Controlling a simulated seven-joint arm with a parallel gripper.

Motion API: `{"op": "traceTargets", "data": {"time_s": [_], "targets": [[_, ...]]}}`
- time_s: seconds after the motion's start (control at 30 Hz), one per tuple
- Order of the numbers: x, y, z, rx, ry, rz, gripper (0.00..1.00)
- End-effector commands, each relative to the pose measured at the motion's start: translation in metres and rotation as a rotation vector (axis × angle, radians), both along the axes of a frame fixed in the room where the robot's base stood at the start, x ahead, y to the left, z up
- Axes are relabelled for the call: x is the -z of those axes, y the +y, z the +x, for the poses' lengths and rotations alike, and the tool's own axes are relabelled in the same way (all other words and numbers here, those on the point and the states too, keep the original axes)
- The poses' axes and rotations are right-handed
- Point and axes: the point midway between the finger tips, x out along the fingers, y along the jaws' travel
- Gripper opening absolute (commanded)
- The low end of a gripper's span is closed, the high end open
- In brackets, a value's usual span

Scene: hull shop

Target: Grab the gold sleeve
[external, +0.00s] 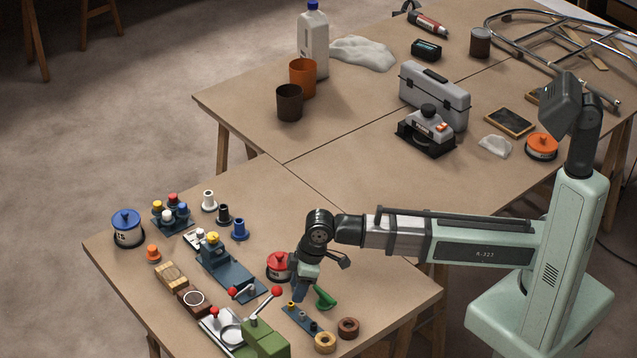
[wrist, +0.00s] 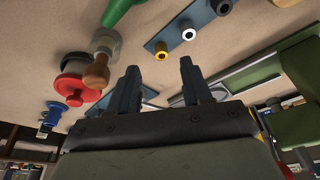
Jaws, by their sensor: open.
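A small gold sleeve (external: 291,305) stands at one end of a narrow blue strip (external: 306,322) in the external view. In the wrist view the gold sleeve (wrist: 160,55) shows its round open end, just beyond and between my fingertips. My gripper (external: 299,294) points down close to the gold-sleeve end of the strip. In the wrist view my gripper (wrist: 159,72) has its fingers apart with nothing between them. Whether a finger touches the sleeve cannot be told.
A red-lidded tin (external: 277,266), a green-handled tool (external: 324,297) and a green machine (external: 263,339) stand close around.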

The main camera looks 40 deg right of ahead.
Motion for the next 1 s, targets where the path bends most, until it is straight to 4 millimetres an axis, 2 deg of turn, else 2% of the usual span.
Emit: {"op": "traceTargets", "data": {"time_s": [0.27,0.67,0.93,1.0], "targets": [[0.01,0.003,0.001,0.0,0.001,-0.002,0.49],[0.049,0.014,0.007,0.0,0.001,-0.002,0.49],[0.051,0.015,0.007,0.0,0.0,0.0,0.49],[0.051,0.015,0.007,0.0,0.0,0.0,0.42]]}}
